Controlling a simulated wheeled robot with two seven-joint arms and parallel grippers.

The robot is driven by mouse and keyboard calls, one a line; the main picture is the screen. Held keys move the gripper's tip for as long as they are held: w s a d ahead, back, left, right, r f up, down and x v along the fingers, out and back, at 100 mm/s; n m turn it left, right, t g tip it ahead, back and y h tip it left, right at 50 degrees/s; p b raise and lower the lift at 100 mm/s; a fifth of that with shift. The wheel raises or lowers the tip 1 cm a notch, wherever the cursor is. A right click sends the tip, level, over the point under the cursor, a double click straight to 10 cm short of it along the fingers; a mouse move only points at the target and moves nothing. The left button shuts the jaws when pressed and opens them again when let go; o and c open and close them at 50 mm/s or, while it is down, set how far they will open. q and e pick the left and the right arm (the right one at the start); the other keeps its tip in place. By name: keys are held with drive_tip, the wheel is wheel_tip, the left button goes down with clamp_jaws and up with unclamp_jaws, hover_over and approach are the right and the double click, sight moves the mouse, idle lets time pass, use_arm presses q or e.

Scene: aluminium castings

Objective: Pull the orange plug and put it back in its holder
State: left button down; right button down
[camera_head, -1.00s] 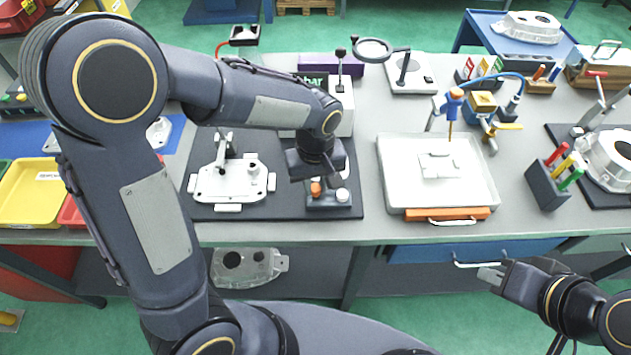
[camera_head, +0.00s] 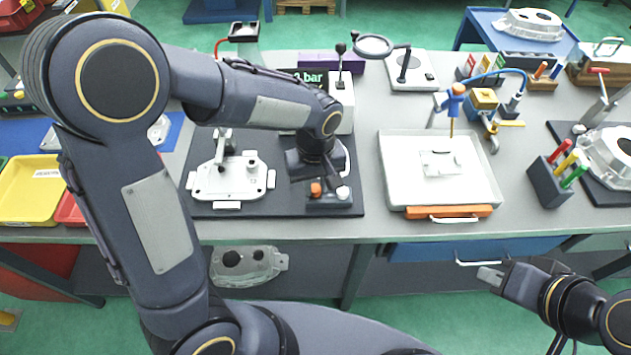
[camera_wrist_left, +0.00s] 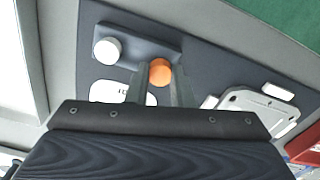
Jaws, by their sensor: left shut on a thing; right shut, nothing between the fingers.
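The orange plug (camera_head: 316,189) shows at the dark grey holder block (camera_head: 329,201), beside a white plug (camera_head: 343,192). My left gripper (camera_head: 318,178) points down there, its fingers partly hidden by the wrist. In the left wrist view its two fingers (camera_wrist_left: 160,84) are shut on the orange plug (camera_wrist_left: 160,70), with the white plug (camera_wrist_left: 108,50) to the left on the same block (camera_wrist_left: 138,40). I cannot tell whether the orange plug is fully seated or slightly raised. My right gripper (camera_head: 490,275) is shut and empty, in front of the bench.
A light casting (camera_head: 230,180) with a clamp lies left of the holder on the dark mat (camera_head: 285,208). A white tray (camera_head: 400,190) stands to the right. A pressure unit (camera_head: 340,95) and magnifier (camera_head: 373,46) stand behind. Bench space between mat and tray is clear.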

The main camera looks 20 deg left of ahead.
sight(315, 188)
use_arm(q)
drive_tip(key=shift+f+b, duration=0.4)
drive_tip(key=shift+f, duration=0.25)
drive_tip(key=c, duration=1.2)
unclamp_jaws()
wheel_tip(315, 188, up, 8)
drive_tip(key=shift+f, duration=0.1)
